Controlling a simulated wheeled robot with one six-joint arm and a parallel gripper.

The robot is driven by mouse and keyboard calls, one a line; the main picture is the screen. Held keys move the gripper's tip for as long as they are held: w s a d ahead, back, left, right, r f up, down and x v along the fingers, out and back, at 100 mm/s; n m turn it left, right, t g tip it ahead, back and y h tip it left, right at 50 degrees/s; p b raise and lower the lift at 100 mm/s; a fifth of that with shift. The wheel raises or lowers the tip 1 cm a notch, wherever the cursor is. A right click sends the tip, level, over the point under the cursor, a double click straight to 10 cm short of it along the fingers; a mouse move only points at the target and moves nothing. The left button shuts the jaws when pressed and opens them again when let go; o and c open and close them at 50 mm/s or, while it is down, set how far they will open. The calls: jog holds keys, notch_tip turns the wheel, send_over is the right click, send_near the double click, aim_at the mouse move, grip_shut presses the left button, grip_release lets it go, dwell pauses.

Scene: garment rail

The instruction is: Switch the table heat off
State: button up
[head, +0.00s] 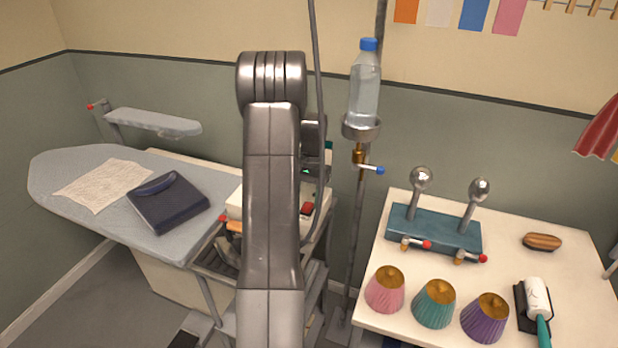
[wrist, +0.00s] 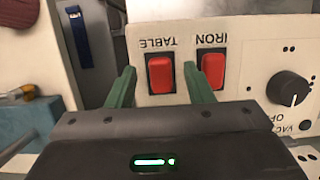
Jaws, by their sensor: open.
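A control panel (wrist: 180,98) carries two red rocker switches, its lettering upside down in the wrist view. The left one is the TABLE switch (wrist: 160,75); the right one is the IRON switch (wrist: 213,70). I cannot tell which way either is tipped. My gripper (wrist: 159,78) is open, its green fingers on either side of the TABLE switch, the right finger lying between the two switches. Contact cannot be made out.
A black knob (wrist: 288,88) marked VAC sits right of the switches. The ironing table (head: 60,165) holds a folded dark garment (head: 168,203) and a cloth. A pole with a water bottle (head: 365,88) stands close right of my arm. The side table (head: 390,325) is crowded.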

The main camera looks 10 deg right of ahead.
aim_at(311, 204)
jog(key=b+v, duration=0.2)
jog(key=v, duration=1)
jog(key=p+x, duration=0.3)
jog(key=x, duration=1)
jog(key=shift+s+a+f, duration=0.15)
jog(key=shift+f, duration=0.2)
jog(key=shift+f+b, duration=0.1)
jog(key=shift+b, duration=0.3)
jog(key=shift+t, duration=0.4)
